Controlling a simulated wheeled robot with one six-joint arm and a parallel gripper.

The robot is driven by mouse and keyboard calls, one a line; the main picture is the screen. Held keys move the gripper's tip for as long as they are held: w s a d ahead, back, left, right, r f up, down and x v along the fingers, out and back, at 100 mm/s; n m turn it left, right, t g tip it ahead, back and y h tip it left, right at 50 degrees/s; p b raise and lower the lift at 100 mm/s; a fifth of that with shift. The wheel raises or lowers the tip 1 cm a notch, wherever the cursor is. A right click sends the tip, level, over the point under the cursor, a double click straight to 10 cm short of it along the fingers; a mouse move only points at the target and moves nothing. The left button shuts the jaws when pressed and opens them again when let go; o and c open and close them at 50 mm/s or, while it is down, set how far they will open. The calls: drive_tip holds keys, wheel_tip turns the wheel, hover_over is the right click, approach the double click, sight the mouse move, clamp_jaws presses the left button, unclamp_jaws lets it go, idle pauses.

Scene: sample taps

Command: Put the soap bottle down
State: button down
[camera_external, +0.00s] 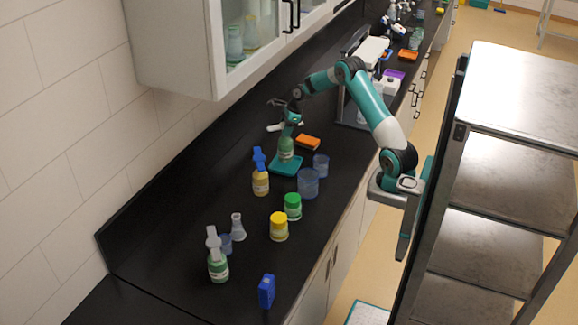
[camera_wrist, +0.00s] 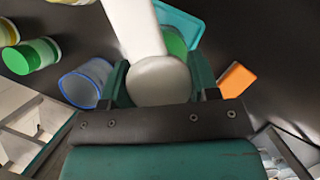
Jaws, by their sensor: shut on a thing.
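The soap bottle (camera_external: 286,149) is green with a pale label and a white pump top. It stands upright at the teal tray (camera_external: 277,167) on the black counter; I cannot tell whether its base touches the tray. My gripper (camera_external: 291,118) is above the bottle, shut on its upper part. In the wrist view the white pump head (camera_wrist: 158,82) of the soap bottle sits between the fingers, and its spout points up the picture. A little green body shows behind it, with the teal tray (camera_wrist: 185,20) beyond. The bottle's base is hidden there.
An orange block (camera_external: 308,142) lies behind the tray. Blue beakers (camera_external: 308,183) stand to its right, a yellow blue-topped bottle (camera_external: 261,182) in front. Green (camera_external: 292,207) and yellow (camera_external: 279,227) jars and another green bottle (camera_external: 218,266) stand nearer. A wall cabinet (camera_external: 190,50) hangs at upper left.

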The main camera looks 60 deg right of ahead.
sight(285, 144)
drive_tip(key=shift+f+p, duration=0.35)
drive_tip(key=shift+f, duration=1.5)
drive_tip(key=shift+c, duration=1.9)
unclamp_jaws()
